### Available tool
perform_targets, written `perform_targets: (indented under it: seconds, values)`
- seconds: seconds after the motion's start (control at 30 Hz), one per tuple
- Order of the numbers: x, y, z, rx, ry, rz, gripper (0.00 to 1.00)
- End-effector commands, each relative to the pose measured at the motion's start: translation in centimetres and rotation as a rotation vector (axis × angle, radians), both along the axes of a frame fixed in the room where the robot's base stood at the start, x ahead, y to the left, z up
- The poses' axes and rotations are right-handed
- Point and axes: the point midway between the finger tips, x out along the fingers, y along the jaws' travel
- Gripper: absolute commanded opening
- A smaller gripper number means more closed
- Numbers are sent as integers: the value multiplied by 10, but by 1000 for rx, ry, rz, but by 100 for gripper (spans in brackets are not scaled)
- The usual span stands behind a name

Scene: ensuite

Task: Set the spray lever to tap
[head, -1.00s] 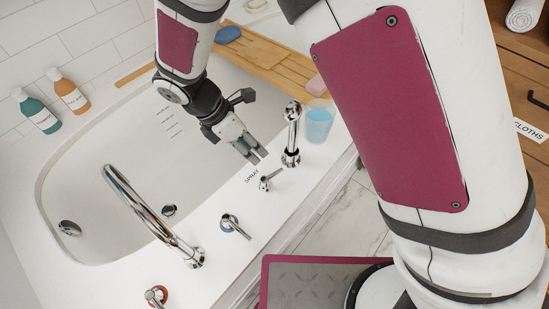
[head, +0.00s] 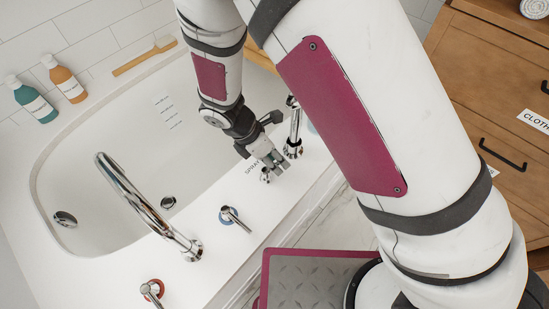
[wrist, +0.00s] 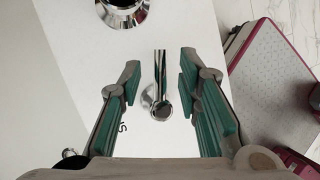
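The spray lever is a small chrome handle on the white bath rim, beside the printed word SPRAY (head: 252,167). In the head view my gripper (head: 275,164) is right at it and partly hides it; part of the lever (head: 265,176) shows just below the fingers. In the wrist view the lever (wrist: 160,98) stands between the two green-padded fingers of my gripper (wrist: 160,76). The fingers are open, with a gap visible on both sides of the lever. A letter of the label shows near the left finger. The tap spout (head: 140,200) curves over the bath.
The chrome hand shower (head: 294,135) stands close behind my gripper; its base (wrist: 124,12) shows in the wrist view. A blue-ringed handle (head: 233,218) and a red-ringed handle (head: 153,289) are on the rim. Two bottles (head: 68,85) stand at the far left.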

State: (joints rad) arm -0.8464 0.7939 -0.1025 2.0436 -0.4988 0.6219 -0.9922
Motion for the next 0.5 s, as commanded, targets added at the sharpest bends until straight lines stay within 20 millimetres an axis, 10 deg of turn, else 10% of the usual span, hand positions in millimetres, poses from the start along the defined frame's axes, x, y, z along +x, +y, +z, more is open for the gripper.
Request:
perform_targets:
  seconds: [0.1,0.23,0.5]
  values:
    - [0,0,0,0,0,0,29]
    - [0,0,0,0,0,0,0]
    - [0,0,0,0,0,-5,0]
